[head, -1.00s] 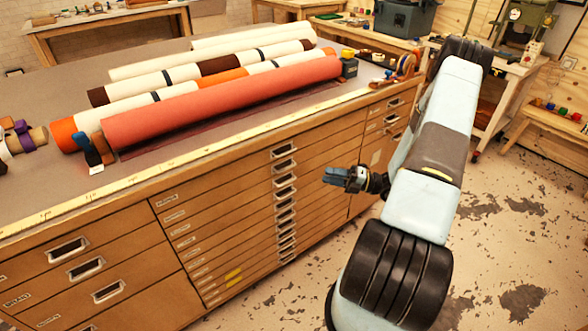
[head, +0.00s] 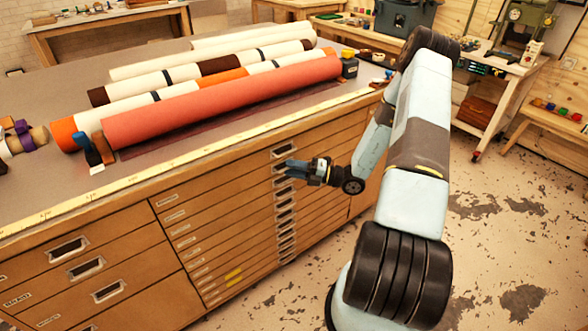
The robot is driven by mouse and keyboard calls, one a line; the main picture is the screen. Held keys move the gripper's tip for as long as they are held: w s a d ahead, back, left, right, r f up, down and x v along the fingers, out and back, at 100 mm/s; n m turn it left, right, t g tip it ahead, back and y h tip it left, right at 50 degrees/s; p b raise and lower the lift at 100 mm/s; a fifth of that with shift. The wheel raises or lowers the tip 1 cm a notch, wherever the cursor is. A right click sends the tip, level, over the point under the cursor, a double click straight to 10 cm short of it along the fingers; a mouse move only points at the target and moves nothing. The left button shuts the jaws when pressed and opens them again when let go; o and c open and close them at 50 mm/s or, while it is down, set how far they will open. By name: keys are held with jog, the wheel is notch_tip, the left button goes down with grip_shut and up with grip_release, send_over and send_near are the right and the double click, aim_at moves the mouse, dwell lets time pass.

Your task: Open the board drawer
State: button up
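A wooden cabinet (head: 130,230) has a stack of shallow drawers (head: 225,225) in the middle and deeper drawers (head: 60,270) at the left. All visible drawer fronts look shut. The drawers carry recessed metal handles and small labels too small to read, so I cannot tell which is the board drawer. My gripper (head: 288,168) is in front of the shallow stack, near its upper handles, pointing left. It covers part of that handle column. The gap between its fingers is too small to judge, and I see nothing held. Whether it touches the cabinet is unclear.
Long rolls, including a red one (head: 220,105), lie on the cabinet top above the drawers. A measuring strip (head: 130,182) runs along the front edge. The worn floor (head: 490,240) at the right is open, with a workbench (head: 500,80) behind.

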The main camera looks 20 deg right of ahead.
jog(key=shift+a, duration=0.1)
jog(key=shift+c, duration=0.2)
grip_shut()
dwell(0.5)
